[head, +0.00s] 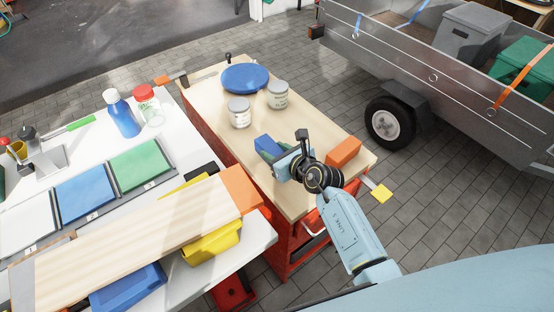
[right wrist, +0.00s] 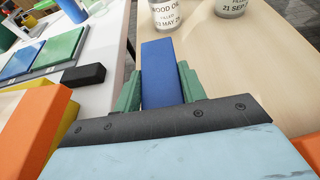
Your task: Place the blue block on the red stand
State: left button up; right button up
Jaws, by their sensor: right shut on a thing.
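The blue block (head: 267,145) is between the fingers of my right gripper (head: 272,153), over the wooden workbench top. In the right wrist view the blue block (right wrist: 162,72) points away from the gripper, with a green finger on each side of it. My right gripper (right wrist: 160,88) is shut on it. An orange-red block (head: 344,151) sits on the bench to the right of the gripper, and part of it shows in the right wrist view (right wrist: 309,148). I cannot tell whether it is the red stand. My left gripper is not in view.
Two labelled cans (head: 239,112) (head: 278,95) and a blue plate (head: 245,77) stand at the bench's far end. A trailer (head: 440,80) stands behind.

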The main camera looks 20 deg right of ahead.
jog(key=shift+f+b, duration=0.55)
jog(key=shift+f, duration=0.9)
jog(key=shift+f, duration=0.1)
jog(key=shift+f, duration=0.1)
jog(key=o, duration=1.1)
jog(key=shift+s+d+r, duration=0.1)
jog(key=shift+s+r, duration=0.1)
jog(key=shift+r, duration=0.05)
jog(key=p+v, duration=0.3)
jog(key=v, duration=0.7)
jog(key=shift+s+d+r, duration=0.15)
jog(key=shift+s+r, duration=0.05)
jog(key=shift+s, duration=0.05)
jog(key=shift+s+d+r, duration=0.1)
jog(key=shift+s+r, duration=0.05)
jog(key=shift+s, duration=0.25)
